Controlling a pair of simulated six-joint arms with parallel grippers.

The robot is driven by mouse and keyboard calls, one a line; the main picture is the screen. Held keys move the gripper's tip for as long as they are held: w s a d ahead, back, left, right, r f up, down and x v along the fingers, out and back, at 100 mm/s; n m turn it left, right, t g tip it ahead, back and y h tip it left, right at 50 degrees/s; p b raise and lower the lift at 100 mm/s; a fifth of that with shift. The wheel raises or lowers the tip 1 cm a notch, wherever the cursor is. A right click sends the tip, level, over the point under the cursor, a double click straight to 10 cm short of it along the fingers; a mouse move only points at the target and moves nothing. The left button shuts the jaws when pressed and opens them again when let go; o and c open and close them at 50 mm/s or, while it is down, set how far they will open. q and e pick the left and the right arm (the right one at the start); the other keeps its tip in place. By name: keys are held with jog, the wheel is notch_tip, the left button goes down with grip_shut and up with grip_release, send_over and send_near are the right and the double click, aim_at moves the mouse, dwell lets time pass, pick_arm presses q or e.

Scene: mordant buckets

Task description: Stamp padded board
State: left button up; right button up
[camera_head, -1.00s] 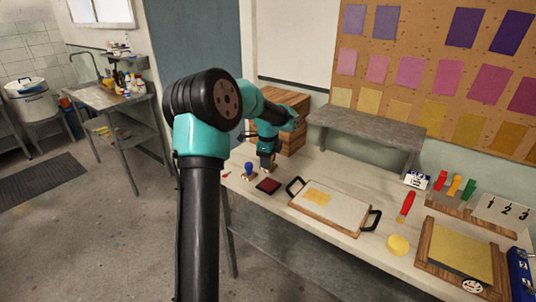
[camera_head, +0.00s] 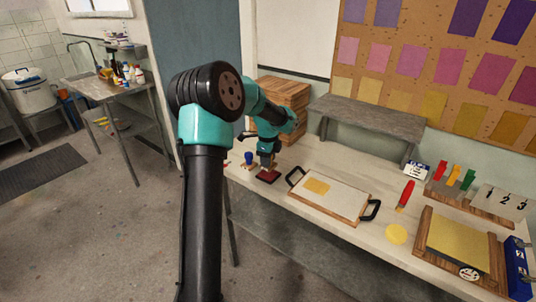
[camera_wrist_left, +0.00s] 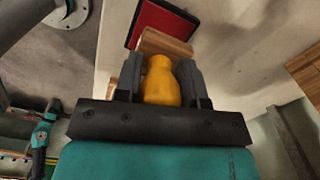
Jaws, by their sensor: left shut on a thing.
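My left gripper (camera_head: 266,165) is over the red ink pad (camera_head: 268,178) on the table. In the left wrist view, its fingers (camera_wrist_left: 160,80) are shut on a stamp with a yellow handle (camera_wrist_left: 161,84) and a wooden block (camera_wrist_left: 166,43). The block overlaps the red pad (camera_wrist_left: 172,20); I cannot tell whether they touch. My right gripper is not in view.
A blue-handled stamp (camera_head: 249,159) stands left of the pad. A red-handled tool (camera_head: 405,195) and a yellow round (camera_head: 396,233) lie right of the board. A wood-framed yellow panel (camera_head: 461,245) is at the right. A grey shelf (camera_head: 370,125) and wooden crates (camera_head: 285,95) stand behind.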

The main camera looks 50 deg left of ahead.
pick_arm(q)
jog(key=shift+f, duration=0.95)
jog(key=shift+f, duration=0.6)
dwell(1.9)
jog(key=shift+r, duration=3.6)
jog(key=shift+d, duration=0.1)
